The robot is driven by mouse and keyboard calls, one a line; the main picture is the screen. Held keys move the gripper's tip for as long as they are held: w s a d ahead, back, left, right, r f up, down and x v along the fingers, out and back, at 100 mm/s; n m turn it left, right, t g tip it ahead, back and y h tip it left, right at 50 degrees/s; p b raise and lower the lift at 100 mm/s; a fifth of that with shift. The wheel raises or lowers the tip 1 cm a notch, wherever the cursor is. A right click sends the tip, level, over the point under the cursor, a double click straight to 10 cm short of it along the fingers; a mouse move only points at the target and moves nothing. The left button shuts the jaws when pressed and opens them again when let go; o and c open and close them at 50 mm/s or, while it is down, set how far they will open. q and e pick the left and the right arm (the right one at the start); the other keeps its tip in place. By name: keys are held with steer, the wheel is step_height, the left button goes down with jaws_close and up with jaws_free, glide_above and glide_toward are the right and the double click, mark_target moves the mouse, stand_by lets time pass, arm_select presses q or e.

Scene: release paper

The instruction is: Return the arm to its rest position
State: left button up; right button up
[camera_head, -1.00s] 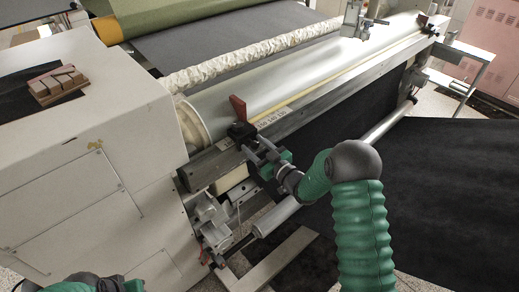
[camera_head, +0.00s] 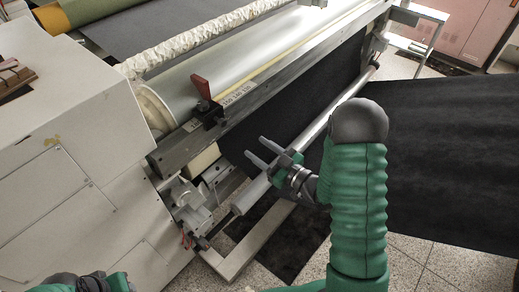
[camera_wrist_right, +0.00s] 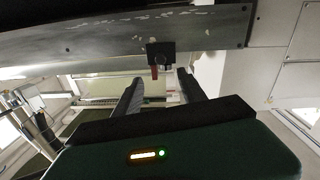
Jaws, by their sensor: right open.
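My right arm (camera_head: 358,205), green and ribbed with a dark grey elbow, comes up from the bottom right. My right gripper (camera_head: 256,148) is open and empty, with its two grey fingers apart and pointing up-left. It is apart from the red lever (camera_head: 201,88) on the black clamp of the metal roller bar, to the lower right of it in the head view. In the right wrist view, the fingers (camera_wrist_right: 158,80) are spread, with the red lever (camera_wrist_right: 154,71) seen beyond them. Part of my left arm (camera_head: 88,283) shows at the bottom left, its fingers out of view.
The large white machine housing (camera_head: 70,140) fills the left. A shiny roller (camera_head: 240,70) and a thin metal rod (camera_head: 315,125) run diagonally away to the upper right. Black sheet (camera_head: 460,150) spreads at the right. Tiled floor (camera_head: 400,265) is open at the bottom right.

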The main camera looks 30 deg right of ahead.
steer(key=s+a+m+g+h+p, duration=0.2)
steer(key=s+a+g+p, duration=0.1)
steer(key=s+g, duration=0.4)
steer(key=s+a+m+g+h+p, duration=0.3)
steer(key=s+a+g, duration=0.3)
steer(key=s, duration=0.4)
steer(key=shift+s+r+g, duration=0.35)
steer(key=shift+r+g, duration=0.1)
steer(key=shift+g, duration=0.35)
steer(key=shift+a, duration=0.2)
steer(key=shift+d, duration=0.1)
stand_by(0.6)
